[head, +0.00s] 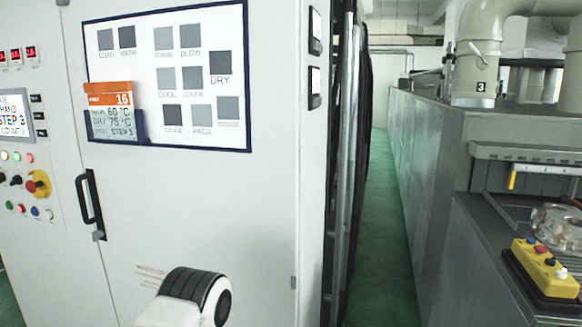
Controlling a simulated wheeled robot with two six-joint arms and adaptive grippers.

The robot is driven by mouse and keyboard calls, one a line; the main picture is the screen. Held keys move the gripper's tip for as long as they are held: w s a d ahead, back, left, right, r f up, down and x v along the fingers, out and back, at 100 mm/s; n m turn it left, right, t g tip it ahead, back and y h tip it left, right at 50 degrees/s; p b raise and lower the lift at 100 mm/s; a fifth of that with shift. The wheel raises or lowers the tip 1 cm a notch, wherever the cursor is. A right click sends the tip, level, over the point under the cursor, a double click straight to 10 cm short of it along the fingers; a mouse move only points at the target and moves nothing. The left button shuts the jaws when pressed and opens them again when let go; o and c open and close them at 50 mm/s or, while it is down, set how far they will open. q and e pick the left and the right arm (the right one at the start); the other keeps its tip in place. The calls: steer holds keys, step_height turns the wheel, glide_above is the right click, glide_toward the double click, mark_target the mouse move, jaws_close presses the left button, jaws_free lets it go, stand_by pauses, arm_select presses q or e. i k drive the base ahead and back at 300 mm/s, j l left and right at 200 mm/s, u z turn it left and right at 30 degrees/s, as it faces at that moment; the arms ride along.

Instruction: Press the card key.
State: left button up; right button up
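An orange-topped card (109,109) numbered 16 sits in a dark holder on a white board (182,137) on the cabinet door. Its lines show 60 °C, 75 °C and STEP 3. At the left edge is a control panel with a lit display (14,116) reading HAND, STEP 3 and COUNT. Small black keys (37,115) stand in a column right of the display; their labels are too small to read, so I cannot tell which is the card key. A white and black link of my arm shows at the bottom. Neither gripper is in view.
Below the display are coloured buttons and a red emergency stop (39,184) on yellow. A black door handle (90,205) sticks out. Right of the cabinet is a green-floored aisle (380,240). A yellow button box (543,268) and a casting (557,226) are at far right.

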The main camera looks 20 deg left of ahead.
mark_target(41, 133)
steer(key=u, duration=1.8)
